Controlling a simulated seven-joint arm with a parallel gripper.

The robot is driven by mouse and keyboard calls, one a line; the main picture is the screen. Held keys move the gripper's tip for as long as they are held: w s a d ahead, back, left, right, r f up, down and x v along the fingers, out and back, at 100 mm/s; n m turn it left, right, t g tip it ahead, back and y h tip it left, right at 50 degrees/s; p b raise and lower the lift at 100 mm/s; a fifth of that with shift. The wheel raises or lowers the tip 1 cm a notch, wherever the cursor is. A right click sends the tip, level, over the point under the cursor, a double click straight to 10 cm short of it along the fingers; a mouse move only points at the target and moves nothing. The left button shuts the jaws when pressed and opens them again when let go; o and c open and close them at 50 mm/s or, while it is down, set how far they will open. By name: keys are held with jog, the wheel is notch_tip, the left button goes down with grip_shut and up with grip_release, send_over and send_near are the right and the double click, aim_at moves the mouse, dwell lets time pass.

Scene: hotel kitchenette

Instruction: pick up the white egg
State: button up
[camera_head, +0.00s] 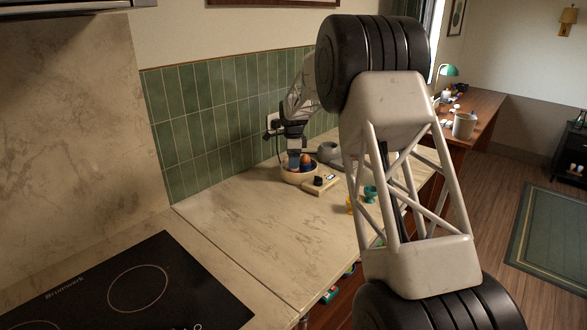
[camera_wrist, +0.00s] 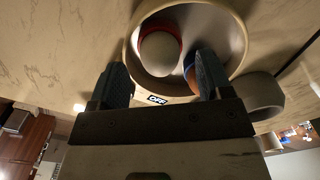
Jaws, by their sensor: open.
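The white egg (camera_wrist: 158,54) sits inside a pale round bowl (camera_wrist: 236,38) in the wrist view, with a red rim curving around one end of it. In the head view the bowl (camera_head: 298,179) stands on the counter, and I cannot make out the white egg there. A brown egg (camera_head: 306,159) with blue below it is also in the bowl; in the wrist view only a bit of blue and orange (camera_wrist: 189,64) shows beside my finger. My gripper (camera_wrist: 163,72) is open and empty, its fingers spread at the bowl's near side. In the head view my gripper (camera_head: 294,160) is over the bowl.
A grey round object (camera_head: 328,152) stands close behind to the right. A teal cup (camera_head: 370,193) and a yellow item (camera_head: 351,205) are near the counter edge. The counter towards the cooktop (camera_head: 130,290) is clear.

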jog(key=shift+f, duration=0.7)
jog(key=c, duration=0.7)
